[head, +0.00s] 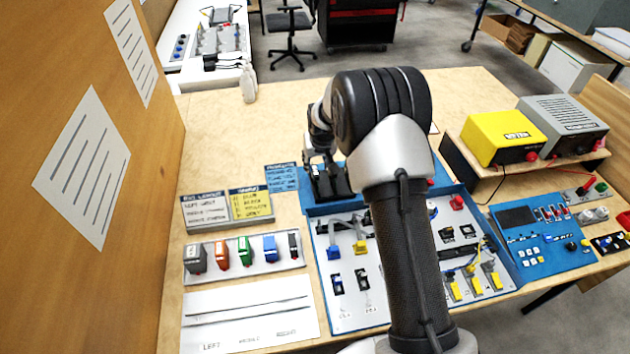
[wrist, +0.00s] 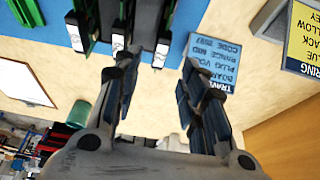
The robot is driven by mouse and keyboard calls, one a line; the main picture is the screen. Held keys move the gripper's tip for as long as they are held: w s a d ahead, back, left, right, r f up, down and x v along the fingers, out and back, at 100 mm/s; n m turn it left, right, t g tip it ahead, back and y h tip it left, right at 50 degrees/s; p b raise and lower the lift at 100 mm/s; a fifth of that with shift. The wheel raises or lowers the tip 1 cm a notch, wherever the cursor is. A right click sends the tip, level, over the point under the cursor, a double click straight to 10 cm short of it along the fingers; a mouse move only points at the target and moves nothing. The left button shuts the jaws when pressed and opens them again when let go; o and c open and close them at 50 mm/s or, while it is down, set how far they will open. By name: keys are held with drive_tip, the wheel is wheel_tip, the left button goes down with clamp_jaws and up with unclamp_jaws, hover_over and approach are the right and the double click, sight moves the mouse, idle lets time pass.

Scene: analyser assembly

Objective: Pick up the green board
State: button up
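In the wrist view, boards with green surfaces (wrist: 92,22) and dark bodies stand side by side at the top, with pale labels on their near ends. Their upper parts run out of the picture, and I cannot tell which one is the task's green board. A blue rack or tray (wrist: 55,22) shows beside them. My gripper (wrist: 160,75) is open, with bare table between its fingers, and is apart from the boards. In the head view my gripper (head: 330,182) is over the back left of the blue panel (head: 312,204), and my arm hides part of that area.
A strip of coloured modules (head: 288,254), one of them green (head: 244,251), lies left of the panel. Small signs (head: 205,212) stand behind it. A wooden wall (head: 75,250) bounds the left. A yellow device (head: 503,135) stands on a raised shelf at right. The back table is mostly clear.

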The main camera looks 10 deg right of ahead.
sight(316, 171)
drive_tip(key=x, duration=0.3)
drive_tip(key=b+x, duration=0.2)
drive_tip(key=x, duration=0.3)
drive_tip(key=shift+s+f+b, duration=0.15)
drive_tip(key=shift+f+b, duration=0.1)
drive_tip(key=shift+b, duration=0.15)
drive_tip(key=shift+r, duration=0.1)
drive_tip(key=shift+c, duration=0.4)
clamp_jaws()
